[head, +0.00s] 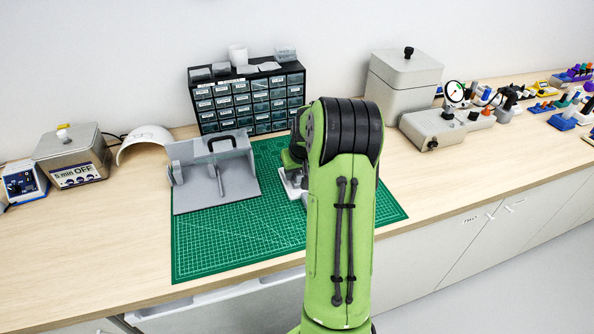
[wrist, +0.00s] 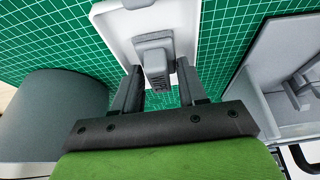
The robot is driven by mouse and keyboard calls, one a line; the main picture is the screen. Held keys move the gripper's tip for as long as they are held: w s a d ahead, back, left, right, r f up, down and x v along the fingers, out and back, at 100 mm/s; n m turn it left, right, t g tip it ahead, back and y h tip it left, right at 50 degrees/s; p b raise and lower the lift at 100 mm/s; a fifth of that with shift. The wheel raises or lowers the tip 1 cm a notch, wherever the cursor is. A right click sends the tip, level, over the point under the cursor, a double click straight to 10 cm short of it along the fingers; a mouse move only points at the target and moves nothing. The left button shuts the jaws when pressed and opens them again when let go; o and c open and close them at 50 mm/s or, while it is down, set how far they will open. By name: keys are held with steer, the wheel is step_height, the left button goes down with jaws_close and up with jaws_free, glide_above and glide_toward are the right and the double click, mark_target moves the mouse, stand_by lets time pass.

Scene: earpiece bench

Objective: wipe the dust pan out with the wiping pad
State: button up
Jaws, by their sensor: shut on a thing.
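My gripper (wrist: 159,76) is shut on a grey block with a stepped top, which I take to be the wiping pad (wrist: 154,50). One finger is on each side of it. The block is over a white, shallow, raised-edge tray, which I take to be the dust pan (wrist: 111,28). I cannot tell whether the block touches the pan floor.
The pan lies on a green cutting mat (head: 230,240). A grey open housing with a black handle (head: 190,188) stands to its left. A grey rounded object (wrist: 55,105) stands at left in the wrist view. A drawer cabinet (head: 222,115) stands behind. The mat's front left is clear.

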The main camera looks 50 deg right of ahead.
steer(key=shift+f, duration=0.2)
